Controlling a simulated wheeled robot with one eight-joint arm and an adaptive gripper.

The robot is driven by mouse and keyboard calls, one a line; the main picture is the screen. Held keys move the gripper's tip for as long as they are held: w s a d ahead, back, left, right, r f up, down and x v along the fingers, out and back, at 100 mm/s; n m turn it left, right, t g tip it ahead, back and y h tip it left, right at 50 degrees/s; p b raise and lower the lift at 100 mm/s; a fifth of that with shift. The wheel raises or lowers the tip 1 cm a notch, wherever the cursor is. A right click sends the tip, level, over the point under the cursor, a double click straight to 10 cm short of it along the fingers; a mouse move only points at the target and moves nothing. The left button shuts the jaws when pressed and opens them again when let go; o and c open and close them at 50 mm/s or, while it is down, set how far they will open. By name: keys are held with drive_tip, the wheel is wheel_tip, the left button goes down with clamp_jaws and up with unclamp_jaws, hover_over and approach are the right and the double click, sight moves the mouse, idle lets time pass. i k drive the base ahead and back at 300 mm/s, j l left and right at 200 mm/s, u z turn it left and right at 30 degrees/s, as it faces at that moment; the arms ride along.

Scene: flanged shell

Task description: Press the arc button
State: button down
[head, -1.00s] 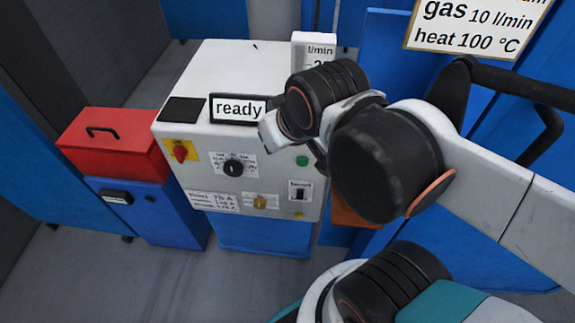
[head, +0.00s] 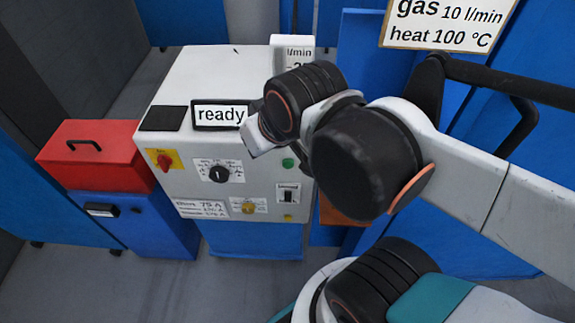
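A white control cabinet (head: 205,75) stands in the middle left of the head view, its front panel facing me. A small round green button (head: 288,163) is on the right of that panel; no arc label is readable on it. A black rotary knob (head: 219,174), a red switch on a yellow plate (head: 164,161), a yellow knob (head: 248,207) and a black rocker switch (head: 288,196) are also on the panel. My wrist (head: 300,95) is in front of the panel's upper right, left of and above the button in part.
A "ready" display (head: 220,114) and a flow meter box (head: 291,50) sit on the cabinet. A red toolbox (head: 95,155) rests on a blue unit (head: 145,225) to the left. A gas and heat sign (head: 445,25) hangs at upper right. Grey floor is open in front.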

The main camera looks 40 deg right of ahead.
sight(286, 163)
drive_tip(key=k+j, duration=0.35)
drive_tip(key=k, duration=0.15)
drive_tip(key=k+j+z, duration=0.1)
drive_tip(key=k+j, duration=0.65)
drive_tip(key=k, duration=0.3)
drive_tip(key=z, duration=0.25)
drive_tip(key=u, duration=0.2)
